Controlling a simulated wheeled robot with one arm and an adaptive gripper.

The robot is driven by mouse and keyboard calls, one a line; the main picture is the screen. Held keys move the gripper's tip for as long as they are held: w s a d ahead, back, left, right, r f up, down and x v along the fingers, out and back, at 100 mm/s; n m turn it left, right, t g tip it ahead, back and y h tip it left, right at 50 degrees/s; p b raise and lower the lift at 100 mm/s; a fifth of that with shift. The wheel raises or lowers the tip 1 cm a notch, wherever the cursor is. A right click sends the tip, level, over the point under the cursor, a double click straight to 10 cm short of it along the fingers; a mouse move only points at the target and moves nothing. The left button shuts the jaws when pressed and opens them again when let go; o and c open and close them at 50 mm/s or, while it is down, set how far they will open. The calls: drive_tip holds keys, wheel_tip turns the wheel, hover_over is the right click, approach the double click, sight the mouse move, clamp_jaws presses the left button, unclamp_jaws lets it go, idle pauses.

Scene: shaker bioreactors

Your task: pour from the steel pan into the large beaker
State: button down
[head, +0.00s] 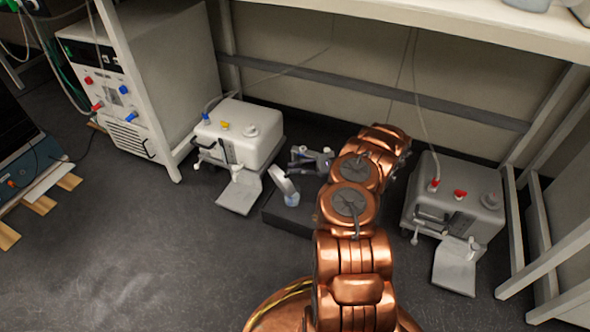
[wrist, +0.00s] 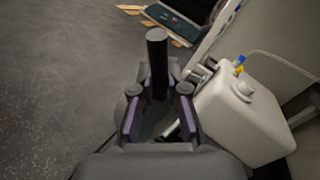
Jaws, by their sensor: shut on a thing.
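My gripper (head: 308,160) is shut on the black handle (wrist: 157,55) of the steel pan, which stands up between the fingers (wrist: 158,98) in the wrist view. In the head view the pan (head: 281,180) shows as a pale metal shape, steeply tilted, left of and below the gripper. A small, clear, bluish vessel, seemingly the large beaker (head: 291,199), stands right below the pan on a low black box (head: 284,218). Whether pan and beaker touch, and what is in either, I cannot tell. The wrist view does not clearly show the pan's body or the beaker.
A white pump unit (head: 240,135) stands close left of the pan; it also shows in the wrist view (wrist: 245,115). A grey unit (head: 455,195) stands right of my arm. A bench (head: 450,20) overhangs behind. The floor (head: 130,250) at front left is clear.

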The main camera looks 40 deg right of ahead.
drive_tip(key=shift+d+b, duration=0.25)
drive_tip(key=shift+b, duration=0.1)
drive_tip(key=shift+d+f+m+t+y+b, duration=0.15)
drive_tip(key=shift+d+m+y+b, duration=0.2)
drive_tip(key=shift+b, duration=1.15)
drive_tip(key=shift+d+f+m+t+y+b, duration=0.15)
drive_tip(key=shift+d+b, duration=0.25)
drive_tip(key=shift+b, duration=1.1)
drive_tip(key=shift+d+t+y+b, duration=0.4)
drive_tip(key=shift+d+b, duration=0.3)
drive_tip(key=shift+b, duration=0.65)
drive_tip(key=shift+d+f+m, duration=0.15)
drive_tip(key=shift+m, duration=0.15)
drive_tip(key=shift+d+f, duration=0.2)
drive_tip(key=shift+d, duration=0.25)
drive_tip(key=shift+d+m+t, duration=0.1)
drive_tip(key=shift+m+t, duration=0.2)
drive_tip(key=shift+r+p, duration=0.1)
drive_tip(key=shift+p, duration=0.25)
drive_tip(key=shift+d+f+m+t+y+p, duration=0.2)
drive_tip(key=shift+d+m+t+y+p, duration=0.35)
drive_tip(key=shift+p, duration=1.55)
